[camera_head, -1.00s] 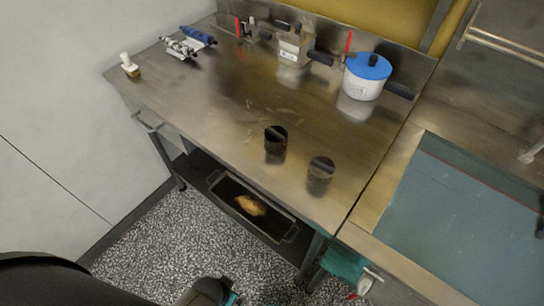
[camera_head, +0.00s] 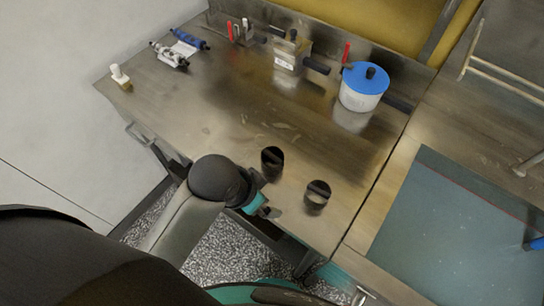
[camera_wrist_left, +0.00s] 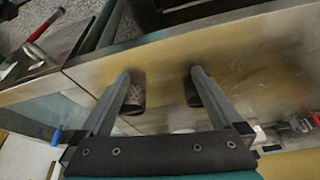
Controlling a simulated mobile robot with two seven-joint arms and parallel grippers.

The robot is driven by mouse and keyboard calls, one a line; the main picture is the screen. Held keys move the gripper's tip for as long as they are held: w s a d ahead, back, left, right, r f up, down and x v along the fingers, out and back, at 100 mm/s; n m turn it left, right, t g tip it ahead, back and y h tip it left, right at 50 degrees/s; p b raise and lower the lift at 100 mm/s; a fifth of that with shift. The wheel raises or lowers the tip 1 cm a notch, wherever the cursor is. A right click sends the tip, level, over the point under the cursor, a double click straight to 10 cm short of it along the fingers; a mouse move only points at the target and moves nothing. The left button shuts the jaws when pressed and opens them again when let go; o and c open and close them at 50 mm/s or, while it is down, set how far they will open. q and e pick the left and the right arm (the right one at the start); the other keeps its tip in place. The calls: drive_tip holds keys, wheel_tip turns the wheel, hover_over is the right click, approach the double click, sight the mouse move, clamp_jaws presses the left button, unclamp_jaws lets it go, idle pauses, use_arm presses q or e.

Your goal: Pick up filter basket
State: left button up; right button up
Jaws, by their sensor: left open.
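Two small dark round filter baskets stand on the steel table, one farther back (camera_head: 272,162) and one nearer the front right (camera_head: 316,196). In the left wrist view, the basket with visible mesh (camera_wrist_left: 135,100) shows beside the left finger, and the other basket (camera_wrist_left: 191,94) shows partly behind the right finger. My left gripper (camera_head: 268,205) is at the table's front edge, left of the nearer basket. In the wrist view my left gripper (camera_wrist_left: 161,73) is open, its fingers wide apart with bare table between them. Contact with either basket cannot be told. My right gripper is not seen.
A white pot with a blue lid (camera_head: 362,88), a square container (camera_head: 288,54) and red-handled tools stand along the back. Blue and silver rolls (camera_head: 172,52) and a small white-topped bottle (camera_head: 120,76) are at the left. A blue-grey mat (camera_head: 455,225) covers the right counter.

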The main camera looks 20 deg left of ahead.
use_arm(q)
drive_tip(key=w+d+r+m+h, duration=0.1)
drive_tip(key=w+d+r+m, duration=0.3)
drive_tip(key=d+m, duration=0.15)
drive_tip(key=m+g+y, duration=0.2)
drive_tip(key=m+y, duration=0.2)
drive_tip(key=m, duration=1.2)
approach(272, 155)
wheel_tip(272, 155, down, 5)
drive_tip(key=shift+a+f+b, duration=0.2)
drive_tip(key=shift+f+b, duration=0.05)
drive_tip(key=shift+b, duration=0.1)
drive_tip(key=shift+w+a+f+b, duration=0.15)
drive_tip(key=shift+w+f, duration=0.1)
drive_tip(key=shift+f, duration=0.6)
drive_tip(key=shift+w+f+b, duration=0.15)
drive_tip(key=shift+w+f, duration=0.1)
drive_tip(key=shift+f, duration=0.6)
drive_tip(key=shift+w+a+f+b, duration=0.15)
drive_tip(key=shift+w+f, duration=0.1)
drive_tip(key=shift+f, duration=0.65)
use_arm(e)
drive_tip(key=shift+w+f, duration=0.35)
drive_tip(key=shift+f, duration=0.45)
use_arm(q)
drive_tip(key=c, duration=1.3)
drive_tip(key=shift+r, duration=0.1)
drive_tip(key=shift+c, duration=0.5)
